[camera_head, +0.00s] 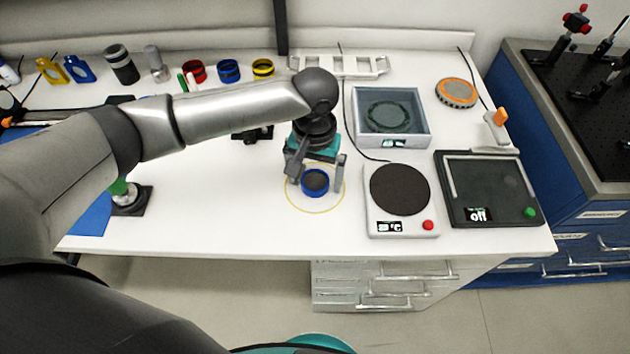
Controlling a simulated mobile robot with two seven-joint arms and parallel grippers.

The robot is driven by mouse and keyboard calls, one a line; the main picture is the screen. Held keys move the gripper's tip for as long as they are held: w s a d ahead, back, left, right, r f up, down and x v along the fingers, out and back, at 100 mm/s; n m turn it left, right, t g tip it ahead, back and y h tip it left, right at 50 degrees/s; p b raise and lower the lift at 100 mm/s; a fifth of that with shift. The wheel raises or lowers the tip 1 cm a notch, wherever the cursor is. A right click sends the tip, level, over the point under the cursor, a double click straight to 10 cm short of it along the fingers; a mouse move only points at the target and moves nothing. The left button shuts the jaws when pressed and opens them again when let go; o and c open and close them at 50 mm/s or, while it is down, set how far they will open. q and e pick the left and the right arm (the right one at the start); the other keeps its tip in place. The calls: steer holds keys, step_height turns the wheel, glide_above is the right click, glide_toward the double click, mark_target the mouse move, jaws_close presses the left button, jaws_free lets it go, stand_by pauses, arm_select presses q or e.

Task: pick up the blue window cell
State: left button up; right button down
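A round blue window cell (315,182) with a dark centre lies on the white bench inside a thin yellow ring marking. My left gripper (318,176) reaches down over it from behind, with one finger on each side. The fingers are open, and gaps show between them and the cell. Whether the fingertips touch the bench is hard to tell. Another blue ring-shaped cell (228,70) stands at the back, between a red one (194,70) and a yellow one (263,68). My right gripper is not in view.
A hotplate (374,223) with a dark round top stands right of the ring. A white rack (338,64) stands behind.

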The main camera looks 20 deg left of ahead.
arm_select(q)
steer(key=shift+r, duration=0.15)
steer(key=c, duration=1.5)
